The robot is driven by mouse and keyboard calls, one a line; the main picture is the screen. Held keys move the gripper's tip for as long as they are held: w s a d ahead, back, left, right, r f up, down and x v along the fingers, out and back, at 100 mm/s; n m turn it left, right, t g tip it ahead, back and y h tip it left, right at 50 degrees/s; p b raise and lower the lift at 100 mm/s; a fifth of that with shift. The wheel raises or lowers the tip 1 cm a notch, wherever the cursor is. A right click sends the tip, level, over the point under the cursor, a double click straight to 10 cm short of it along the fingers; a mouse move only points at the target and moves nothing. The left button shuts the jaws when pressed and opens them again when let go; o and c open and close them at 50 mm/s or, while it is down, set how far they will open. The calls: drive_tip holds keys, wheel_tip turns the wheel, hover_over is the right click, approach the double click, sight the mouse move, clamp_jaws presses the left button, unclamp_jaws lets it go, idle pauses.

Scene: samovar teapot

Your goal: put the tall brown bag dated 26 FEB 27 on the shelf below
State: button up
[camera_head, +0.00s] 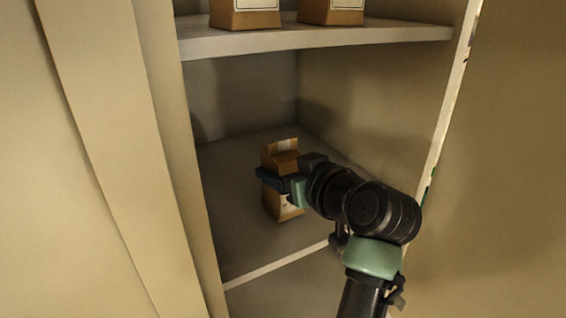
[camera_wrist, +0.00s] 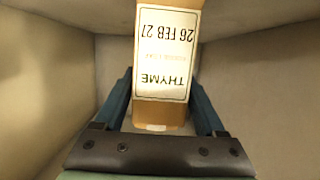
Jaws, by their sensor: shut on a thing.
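The tall brown bag (camera_head: 283,160) is in the lower shelf space in the head view, upright or nearly so. In the wrist view the bag (camera_wrist: 163,115) shows a white label, upside down, reading THYME and 26 FEB 27. My gripper (camera_head: 279,184) is shut on the bag, with one finger on each side of it (camera_wrist: 163,90). The lower shelf (camera_head: 240,235) lies under the bag. I cannot tell whether the bag's bottom touches this shelf. My gripper hides part of the bag's middle in the head view.
The upper shelf (camera_head: 330,37) is above my gripper and carries two brown bags (camera_head: 245,15) (camera_head: 332,12), cut off by the picture's top. Cabinet side panels (camera_head: 165,150) (camera_head: 385,110) stand left and right. The lower shelf looks bare around the held bag.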

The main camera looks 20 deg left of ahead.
drive_tip(key=o, duration=1.5)
drive_tip(key=shift+f, duration=0.1)
drive_tip(key=b+v, duration=0.4)
drive_tip(key=v, duration=0.8)
drive_tip(key=d+r+m+t+h, duration=0.3)
drive_tip(key=r+m+t+h, duration=0.15)
drive_tip(key=r+t, duration=0.45)
drive_tip(key=s+d+r+m+t+h, duration=0.1)
drive_tip(key=s+r+t+h, duration=0.1)
drive_tip(key=s+r, duration=0.2)
drive_tip(key=s+d+r+m+t+h, duration=0.1)
drive_tip(key=s+r+m+t+h, duration=0.1)
drive_tip(key=s+r+t, duration=0.1)
drive_tip(key=s+d+r+m+t+h, duration=0.1)
drive_tip(key=s+r+t+h, duration=0.1)
drive_tip(key=s+r, duration=0.3)
wheel_tip(320, 180, up, 2)
drive_tip(key=shift+r+m+t, duration=0.1)
drive_tip(key=shift+m+t, duration=0.15)
drive_tip(key=shift+t, duration=0.25)
